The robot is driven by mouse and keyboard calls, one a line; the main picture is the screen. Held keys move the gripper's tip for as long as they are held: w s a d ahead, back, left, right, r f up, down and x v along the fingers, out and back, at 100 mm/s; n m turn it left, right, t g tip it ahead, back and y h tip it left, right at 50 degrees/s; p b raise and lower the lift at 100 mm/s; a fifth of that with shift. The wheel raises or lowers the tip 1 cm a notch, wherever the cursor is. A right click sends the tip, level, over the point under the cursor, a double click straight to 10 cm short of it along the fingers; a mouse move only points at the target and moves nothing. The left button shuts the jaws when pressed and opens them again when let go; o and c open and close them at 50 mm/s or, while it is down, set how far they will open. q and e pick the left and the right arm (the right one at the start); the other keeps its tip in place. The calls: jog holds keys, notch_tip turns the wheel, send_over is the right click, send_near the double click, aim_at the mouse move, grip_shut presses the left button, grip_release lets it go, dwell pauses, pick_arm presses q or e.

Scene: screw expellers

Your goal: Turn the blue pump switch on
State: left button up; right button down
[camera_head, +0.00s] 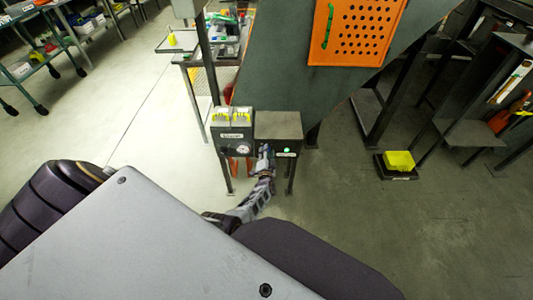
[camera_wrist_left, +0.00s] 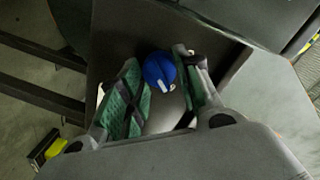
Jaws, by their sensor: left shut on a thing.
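The blue pump switch (camera_wrist_left: 160,72) is a round blue knob with a white mark, on the dark front of a control box. In the head view the box (camera_head: 277,125) stands in the middle, with a small green light on its front; the knob is hidden there behind my gripper. My left gripper (camera_head: 266,153) reaches up to this front. In the left wrist view my left gripper (camera_wrist_left: 156,92) has its green-padded fingers on either side of the knob, shut on it. My right gripper is in neither view.
A second box (camera_head: 232,135) with a dial and yellow-topped parts stands left of the control box. A sloping grey machine with an orange perforated panel (camera_head: 357,35) rises behind. Open floor lies at left.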

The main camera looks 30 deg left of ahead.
pick_arm(q)
jog(key=o, duration=1)
jog(key=shift+o, duration=0.2)
jog(key=shift+s+d, duration=0.15)
